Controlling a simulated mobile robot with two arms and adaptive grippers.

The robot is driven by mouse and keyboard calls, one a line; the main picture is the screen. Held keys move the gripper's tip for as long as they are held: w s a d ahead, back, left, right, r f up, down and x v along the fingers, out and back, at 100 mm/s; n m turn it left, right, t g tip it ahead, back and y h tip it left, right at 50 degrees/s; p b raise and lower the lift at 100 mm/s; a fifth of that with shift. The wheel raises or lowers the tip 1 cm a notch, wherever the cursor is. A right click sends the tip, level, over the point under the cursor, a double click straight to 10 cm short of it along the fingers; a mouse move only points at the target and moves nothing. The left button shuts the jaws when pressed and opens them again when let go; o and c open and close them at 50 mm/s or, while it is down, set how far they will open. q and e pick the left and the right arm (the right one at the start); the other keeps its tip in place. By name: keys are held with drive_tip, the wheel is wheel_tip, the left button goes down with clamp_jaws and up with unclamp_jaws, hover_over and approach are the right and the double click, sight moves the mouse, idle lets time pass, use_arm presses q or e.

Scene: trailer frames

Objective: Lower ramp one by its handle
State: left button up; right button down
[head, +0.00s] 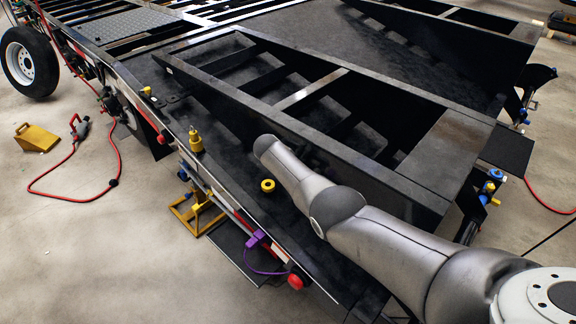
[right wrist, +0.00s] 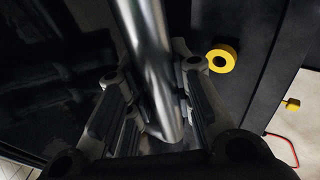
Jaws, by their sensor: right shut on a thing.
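The near black ramp (head: 255,92), a frame with cross bars, lies folded over the trailer deck in the head view. A second black ramp (head: 420,40) is behind it. I cannot tell from a label which is ramp one. In the right wrist view, my right gripper (right wrist: 160,108) is shut around a smooth silver round bar (right wrist: 145,30), the handle, with a finger on each side. My right arm reaches in from the lower right in the head view and its gripper is hidden there beside the near ramp. My left gripper is not in view.
A yellow ring (head: 267,185) and a yellow fitting (head: 196,141) are on the trailer's near edge. A purple clamp (head: 257,239) and red light (head: 296,281) sit lower. A red cable (head: 75,190) and yellow chock (head: 37,138) lie on the floor. The foreground floor is clear.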

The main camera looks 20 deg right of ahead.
drive_tip(key=c, duration=1.5)
unclamp_jaws()
drive_tip(key=shift+s+a+f, duration=0.3)
drive_tip(key=shift+a+f, duration=0.2)
drive_tip(key=shift+f, duration=0.3)
drive_tip(key=shift+c, duration=0.2)
drive_tip(key=shift+w+f, duration=0.3)
drive_tip(key=shift+w, duration=0.1)
drive_tip(key=shift+v, duration=0.95)
drive_tip(key=shift+w+d+r+v, duration=0.1)
drive_tip(key=shift+v, duration=1.65)
drive_tip(key=shift+w+d+r+v, duration=0.1)
drive_tip(key=shift+v, duration=1.65)
drive_tip(key=shift+w+d+r+v, duration=0.1)
drive_tip(key=shift+v, duration=1.65)
